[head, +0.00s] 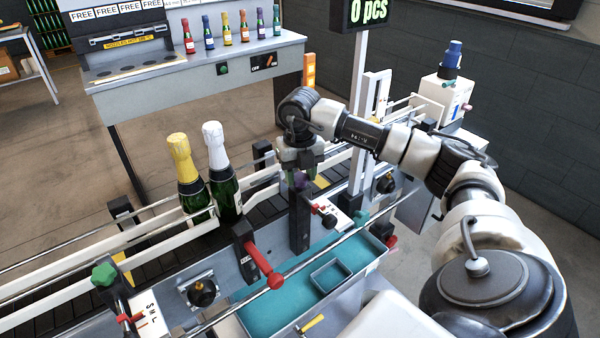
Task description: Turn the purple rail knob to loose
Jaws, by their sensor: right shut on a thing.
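The purple rail knob (301,181) is a small dark purple shape on top of a dark post beside the conveyor rails. It is mostly hidden by my right gripper (300,166), which reaches down over it from above. My right gripper is shut on the knob. A white plate with a small red-tipped pointer (326,216) sits just right of the post; its markings are too small to read. My left gripper is not in view.
Two bottles, one with gold foil (183,165) and one with white foil (217,150), stand on the conveyor to the left. A red lever (264,268), a green knob (104,275) and a teal tray (285,312) are in front. Small bottles line the back bench (150,75).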

